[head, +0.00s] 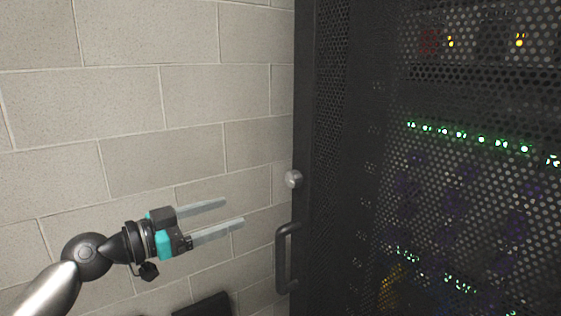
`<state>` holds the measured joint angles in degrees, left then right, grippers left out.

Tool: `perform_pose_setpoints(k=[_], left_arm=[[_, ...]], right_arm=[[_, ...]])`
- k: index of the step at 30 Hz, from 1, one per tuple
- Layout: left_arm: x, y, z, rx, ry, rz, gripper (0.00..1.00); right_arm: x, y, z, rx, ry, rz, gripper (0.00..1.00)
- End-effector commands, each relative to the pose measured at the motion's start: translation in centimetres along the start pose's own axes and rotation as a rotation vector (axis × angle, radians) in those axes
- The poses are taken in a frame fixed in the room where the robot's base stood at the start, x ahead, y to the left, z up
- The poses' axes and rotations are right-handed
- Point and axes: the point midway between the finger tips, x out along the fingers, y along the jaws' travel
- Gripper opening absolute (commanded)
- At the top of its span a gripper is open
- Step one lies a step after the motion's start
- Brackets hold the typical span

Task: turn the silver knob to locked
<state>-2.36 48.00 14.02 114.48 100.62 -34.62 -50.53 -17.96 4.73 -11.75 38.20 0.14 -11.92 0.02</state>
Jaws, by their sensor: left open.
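The silver knob (293,179) is a small round knob on the left edge of the black server rack door, above a dark handle. I cannot tell from its round face which way it is turned. My left gripper (234,212) is open and empty, to the left of the knob and a little lower in the picture. Its two pale fingers point right, toward the rack edge, and do not touch the knob. My right gripper is not in view.
The black perforated rack door (345,120) fills the right side, with green and yellow lights behind it. A dark bar handle (281,258) stands out below the knob. A pale block wall (120,100) is on the left. A dark object (205,306) shows at the bottom edge.

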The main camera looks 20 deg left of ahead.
Motion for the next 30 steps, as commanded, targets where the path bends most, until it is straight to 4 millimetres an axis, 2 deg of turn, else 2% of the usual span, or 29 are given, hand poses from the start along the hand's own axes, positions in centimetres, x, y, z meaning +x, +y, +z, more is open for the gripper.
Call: perform_pose_setpoints(k=[1,3,11,20,30], left_arm=[[-0.1,-0.3,-1.5,0.01,0.009,0.008,0.77],[-0.2,-0.5,-2.3,0.016,0.017,0.016,0.77],[1.1,-0.5,-2.6,0.017,0.022,0.021,0.77],[5.0,-0.4,-2.8,0.017,0.024,0.019,0.77],[10.3,-0.3,-2.9,0.016,0.024,0.02,0.77]], right_arm=[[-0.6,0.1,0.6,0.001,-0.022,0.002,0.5],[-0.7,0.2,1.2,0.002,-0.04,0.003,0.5],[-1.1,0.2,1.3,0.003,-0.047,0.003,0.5],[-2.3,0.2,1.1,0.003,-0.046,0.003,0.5],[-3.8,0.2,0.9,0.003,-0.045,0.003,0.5]])
